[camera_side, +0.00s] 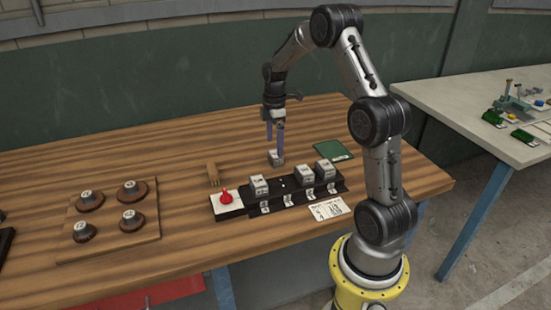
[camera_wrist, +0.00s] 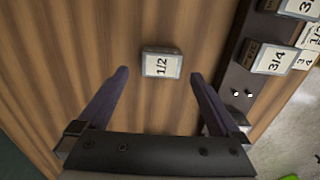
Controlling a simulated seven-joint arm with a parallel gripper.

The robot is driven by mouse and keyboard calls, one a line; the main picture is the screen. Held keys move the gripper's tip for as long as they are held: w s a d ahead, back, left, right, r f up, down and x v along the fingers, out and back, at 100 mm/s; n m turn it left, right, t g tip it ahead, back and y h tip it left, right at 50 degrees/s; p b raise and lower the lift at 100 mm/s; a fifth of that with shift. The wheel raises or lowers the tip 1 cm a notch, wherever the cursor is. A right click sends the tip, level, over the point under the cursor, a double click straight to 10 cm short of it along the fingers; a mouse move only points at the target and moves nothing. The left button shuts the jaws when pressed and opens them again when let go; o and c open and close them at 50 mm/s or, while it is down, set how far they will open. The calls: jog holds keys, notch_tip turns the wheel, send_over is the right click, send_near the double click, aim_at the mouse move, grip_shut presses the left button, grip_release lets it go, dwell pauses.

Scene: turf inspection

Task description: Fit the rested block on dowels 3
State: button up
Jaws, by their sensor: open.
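In the wrist view the block shows between and slightly beyond the tips of my gripper (camera_wrist: 160,74), with space on both sides. A black rack (camera_side: 282,200) stands in front of the block. A bare pair of dowels (camera_wrist: 241,93) stands on it, also visible in the side view (camera_side: 283,184), between seated blocks.
Seated blocks (camera_side: 258,185) (camera_side: 304,173) (camera_side: 325,168) flank the bare dowels. A red knob (camera_side: 226,197) on a white base is at the rack's left end. A wooden piece (camera_side: 213,174), green mat (camera_side: 333,151) and board with round weights (camera_side: 112,240) are nearby.

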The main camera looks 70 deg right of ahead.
aim_at(275, 153)
notch_tip(275, 153, down, 5)
jog(key=shift+s+f, duration=0.1)
jog(key=shift+s, duration=0.05)
jog(key=c, duration=1.5)
jog(key=shift+r, duration=0.2)
